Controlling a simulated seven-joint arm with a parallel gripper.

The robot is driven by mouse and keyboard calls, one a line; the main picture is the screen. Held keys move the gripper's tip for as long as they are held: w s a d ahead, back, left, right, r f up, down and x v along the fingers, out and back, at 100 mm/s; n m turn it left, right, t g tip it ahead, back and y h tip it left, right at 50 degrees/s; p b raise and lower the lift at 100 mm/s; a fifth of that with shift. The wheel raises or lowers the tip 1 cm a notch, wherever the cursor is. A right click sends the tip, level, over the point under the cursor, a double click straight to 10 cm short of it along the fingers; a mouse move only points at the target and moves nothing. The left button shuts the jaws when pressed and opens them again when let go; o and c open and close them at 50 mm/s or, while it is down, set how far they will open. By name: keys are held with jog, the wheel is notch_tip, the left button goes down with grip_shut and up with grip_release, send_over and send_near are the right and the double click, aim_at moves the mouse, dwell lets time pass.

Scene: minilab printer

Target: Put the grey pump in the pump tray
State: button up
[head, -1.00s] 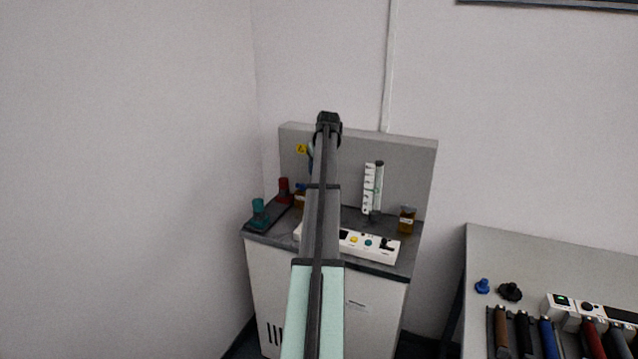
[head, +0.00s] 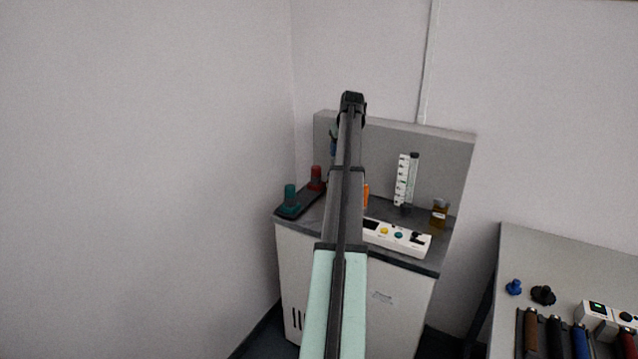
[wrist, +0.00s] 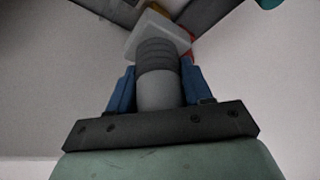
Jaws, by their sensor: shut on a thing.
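The grey pump (wrist: 160,88) is in my gripper (wrist: 157,80). In the wrist view, the blue fingers are shut on either side of its grey, ribbed cylinder, and its pale square end points away from my palm. In the head view, my arm hides the pump and most of the gripper. The dark pump tray (head: 297,209) lies at the left of the cabinet top. A teal pump (head: 290,197) and a red pump (head: 316,179) stand on it. Whether the grey pump touches anything cannot be told.
The cabinet top also has a white control panel (head: 397,237), an upright white scale (head: 402,180) and an amber jar (head: 439,213). A small orange thing (head: 366,195) shows beside my arm. A grey back panel (head: 450,160) rises behind. A table (head: 560,262) with several coloured handles is at right.

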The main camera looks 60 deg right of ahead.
jog(key=shift+w+a+f+n+t+y, duration=0.3)
jog(key=shift+w+a+f+n, duration=0.65)
jog(key=shift+w+f, duration=1.85)
jog(key=shift+w+a+f+n+t+y, duration=0.25)
jog(key=shift+w+a+f+n, duration=0.65)
jog(key=shift+w, duration=3.5)
jog(key=shift+d+f, duration=0.15)
jog(key=shift+f, duration=2.25)
jog(key=shift+d+f, duration=0.1)
jog(key=shift+f, duration=2.25)
jog(key=shift+f, duration=0.15)
jog(key=o, duration=1.3)
jog(key=v, duration=1.2)
